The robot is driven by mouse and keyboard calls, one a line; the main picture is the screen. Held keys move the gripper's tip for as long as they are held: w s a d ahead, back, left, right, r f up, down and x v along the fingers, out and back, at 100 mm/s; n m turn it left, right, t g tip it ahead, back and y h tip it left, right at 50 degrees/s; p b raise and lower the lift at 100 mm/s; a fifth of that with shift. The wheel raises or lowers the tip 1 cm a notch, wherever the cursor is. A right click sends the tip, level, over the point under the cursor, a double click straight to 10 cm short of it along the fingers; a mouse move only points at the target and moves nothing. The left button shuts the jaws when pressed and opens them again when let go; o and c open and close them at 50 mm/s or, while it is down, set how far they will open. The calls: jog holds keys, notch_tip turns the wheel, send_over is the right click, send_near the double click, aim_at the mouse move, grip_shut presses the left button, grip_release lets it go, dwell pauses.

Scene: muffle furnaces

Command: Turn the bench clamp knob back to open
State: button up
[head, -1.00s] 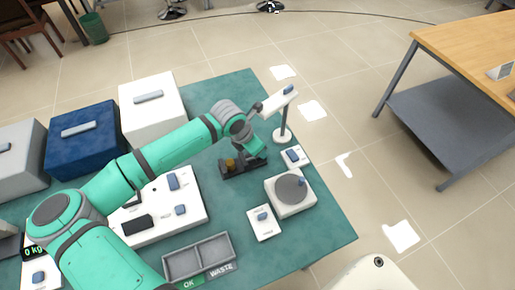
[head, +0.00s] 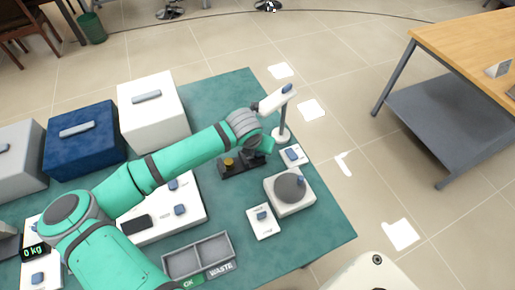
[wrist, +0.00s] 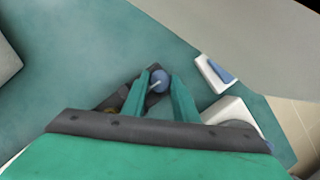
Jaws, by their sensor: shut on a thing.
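The bench clamp (head: 232,171) is a dark block on the teal bench, with a brass-coloured round piece (head: 228,162) at its left end. In the wrist view the blue round knob (wrist: 159,76), with a pale pointer line, sits between the two green fingers of my gripper (wrist: 158,84). The fingers are shut on the knob from both sides. The dark clamp body (wrist: 112,99) is partly hidden behind my gripper. In the head view my wrist hides the knob and most of the fingers.
A white lamp-like stand (head: 281,134) rises close beside my wrist. A small switch box (head: 293,155) and a round-topped white device (head: 290,204) stand to the right. A two-part grey tray (head: 199,256) is at the front. Box furnaces (head: 152,114) line the back left.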

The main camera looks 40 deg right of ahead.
jog(key=o, duration=1.1)
jog(key=shift+c, duration=0.2)
jog(key=v, duration=1)
jog(key=shift+r, duration=0.4)
